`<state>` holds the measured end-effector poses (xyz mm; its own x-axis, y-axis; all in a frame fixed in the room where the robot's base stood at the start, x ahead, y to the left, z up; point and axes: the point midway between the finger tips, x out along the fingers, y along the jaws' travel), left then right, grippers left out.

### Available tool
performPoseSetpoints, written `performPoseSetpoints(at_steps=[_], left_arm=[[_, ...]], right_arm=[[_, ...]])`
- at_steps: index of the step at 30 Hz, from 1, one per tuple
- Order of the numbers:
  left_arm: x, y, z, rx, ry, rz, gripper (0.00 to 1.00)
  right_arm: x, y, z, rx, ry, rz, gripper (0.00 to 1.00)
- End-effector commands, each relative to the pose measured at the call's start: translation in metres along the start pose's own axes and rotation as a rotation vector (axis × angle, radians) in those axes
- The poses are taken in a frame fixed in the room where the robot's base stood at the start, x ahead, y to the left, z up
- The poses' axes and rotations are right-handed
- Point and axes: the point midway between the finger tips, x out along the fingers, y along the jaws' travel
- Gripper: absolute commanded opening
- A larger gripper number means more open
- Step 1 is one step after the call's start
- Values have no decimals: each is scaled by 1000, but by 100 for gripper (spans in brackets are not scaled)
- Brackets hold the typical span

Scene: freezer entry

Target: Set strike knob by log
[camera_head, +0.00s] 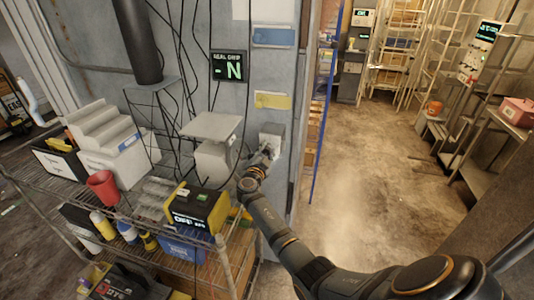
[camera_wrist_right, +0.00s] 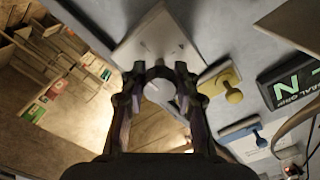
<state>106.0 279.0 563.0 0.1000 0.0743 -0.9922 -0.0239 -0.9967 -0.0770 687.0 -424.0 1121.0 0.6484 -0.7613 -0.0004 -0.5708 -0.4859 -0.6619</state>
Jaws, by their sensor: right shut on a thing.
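A pale box with a plate (camera_head: 271,131) is fixed on the grey wall beside the doorway. My right gripper (camera_head: 262,154) reaches it from below. In the right wrist view the plate (camera_wrist_right: 150,42) shows two small screws, and a grey knob (camera_wrist_right: 163,90) with a lever-like part sits between the fingers of my right gripper (camera_wrist_right: 158,72). The gripper is shut on this knob. Its exact angle is partly hidden by the fingers. No log that I can identify is readable; a white sheet (camera_head: 262,9) is at the top of the wall. My left gripper is not in view.
A yellow plate (camera_head: 273,101), a blue plate (camera_head: 273,37) and a dark display reading N (camera_head: 230,67) are on the wall. A wire rack (camera_head: 215,240) with a yellow-black device (camera_head: 197,207) stands left of my arm. The floor through the doorway is clear.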

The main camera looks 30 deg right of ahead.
Motion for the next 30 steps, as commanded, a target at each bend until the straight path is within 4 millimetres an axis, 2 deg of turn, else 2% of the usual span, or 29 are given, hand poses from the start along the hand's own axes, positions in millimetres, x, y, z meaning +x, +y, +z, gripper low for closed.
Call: performPoseSetpoints(at_steps=[1, 15, 30], left_arm=[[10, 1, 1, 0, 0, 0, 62], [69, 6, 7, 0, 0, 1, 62], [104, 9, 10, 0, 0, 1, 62]], right_arm=[[0, 4, 4, -22, 0, -1, 0], [0, 5, 6, -422, -1, -1, 0], [0, 3, 4, -899, -2, -1, 0]])
